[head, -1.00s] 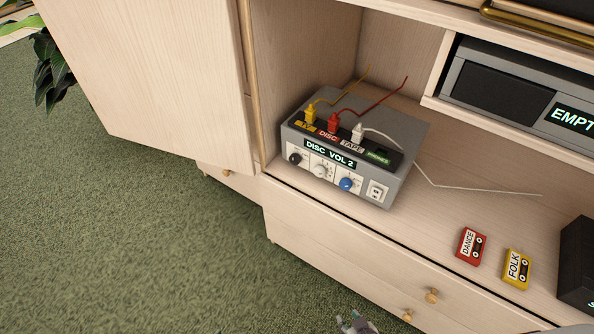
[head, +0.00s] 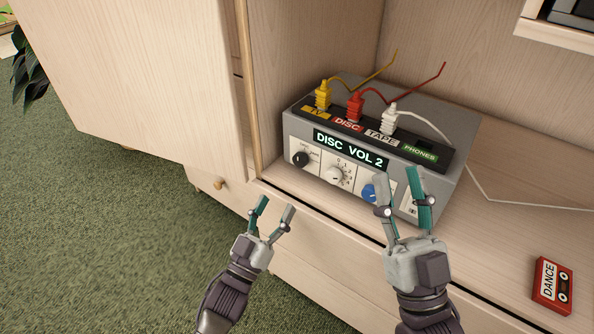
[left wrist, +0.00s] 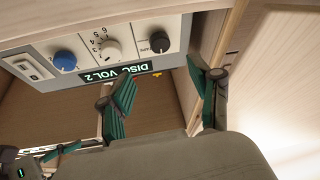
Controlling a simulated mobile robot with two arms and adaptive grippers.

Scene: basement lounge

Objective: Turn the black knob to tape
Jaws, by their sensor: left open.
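The black knob (head: 300,159) is at the left end of the front panel of a grey box (head: 455,185). The box display (head: 350,150) reads DISC VOL 2. The knob also shows in the left wrist view (left wrist: 160,42), where the panel is upside down; its small label is too blurred to read. My left gripper (head: 277,205) is open and empty, below and in front of the knob, apart from it. In the left wrist view the knob lies beyond the gap between its fingers (left wrist: 162,72).
A white knob (head: 335,175) and a blue knob (head: 369,193) sit right of the black one. Yellow, red and white plugs (head: 355,106) with cables stand on top. A red DANCE cassette (head: 552,285) lies on the shelf at right. A cabinet door (head: 150,80) stands at left.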

